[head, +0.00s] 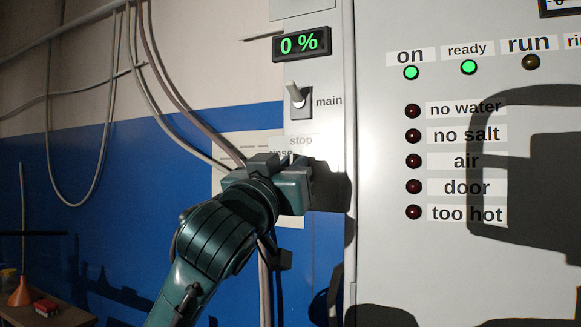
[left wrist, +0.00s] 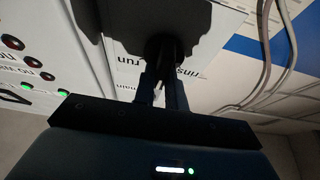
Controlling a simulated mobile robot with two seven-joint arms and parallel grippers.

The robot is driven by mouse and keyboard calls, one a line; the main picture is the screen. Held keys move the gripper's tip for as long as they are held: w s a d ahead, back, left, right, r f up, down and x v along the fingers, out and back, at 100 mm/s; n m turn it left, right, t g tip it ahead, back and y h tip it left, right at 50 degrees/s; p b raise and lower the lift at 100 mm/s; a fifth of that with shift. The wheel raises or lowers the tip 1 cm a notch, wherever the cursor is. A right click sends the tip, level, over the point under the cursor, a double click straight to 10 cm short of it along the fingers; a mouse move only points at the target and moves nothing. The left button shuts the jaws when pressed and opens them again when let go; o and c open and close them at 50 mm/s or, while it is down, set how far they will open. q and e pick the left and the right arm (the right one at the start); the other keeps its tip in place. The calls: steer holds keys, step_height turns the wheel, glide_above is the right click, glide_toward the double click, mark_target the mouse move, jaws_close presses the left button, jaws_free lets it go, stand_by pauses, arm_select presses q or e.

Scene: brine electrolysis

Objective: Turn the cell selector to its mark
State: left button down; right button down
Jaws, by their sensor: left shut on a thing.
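The cell selector is mostly hidden behind my left gripper (head: 297,172) in the head view. Its labels "stop" (head: 301,141) and "rinse" show just above the gripper. In the left wrist view the two dark fingers of my left gripper (left wrist: 161,90) are closed on the selector, with a light sliver (left wrist: 158,93) visible between them. The labels "run" (left wrist: 129,61) and "rinse" (left wrist: 189,77) lie either side of the fingers. The selector's exact angle cannot be told. My right gripper is in neither view.
A main switch (head: 298,96) and a "0 %" display (head: 301,44) sit above the gripper. The cabinet's lamps (head: 413,161) are to the right, with on and ready lit green. Cables (head: 107,130) hang at left. An orange funnel (head: 22,292) stands on a table (head: 60,317).

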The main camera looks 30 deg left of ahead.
arm_select(q)
steer(key=shift+r+m, duration=0.1)
steer(key=shift+m, duration=0.3)
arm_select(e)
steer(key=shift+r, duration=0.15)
arm_select(q)
steer(key=shift+d+m+g+h+p, duration=0.1)
steer(key=shift+m+g+h+p, duration=0.25)
steer(key=shift+m+h+p, duration=1.25)
steer(key=shift+d+m+g+h+p, duration=0.15)
steer(key=shift+m+g+h, duration=0.3)
steer(key=shift+m, duration=2.3)
steer(key=shift+m+g+h+p, duration=0.3)
steer(key=shift+m+h+p, duration=0.7)
steer(key=shift+m, duration=1.15)
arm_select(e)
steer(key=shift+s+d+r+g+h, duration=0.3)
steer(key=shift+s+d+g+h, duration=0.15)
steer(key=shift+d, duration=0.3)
arm_select(q)
steer(key=shift+h, duration=0.25)
steer(key=c, duration=1.4)
jaws_free()
steer(key=shift+f, duration=0.2)
steer(key=shift+c, duration=0.2)
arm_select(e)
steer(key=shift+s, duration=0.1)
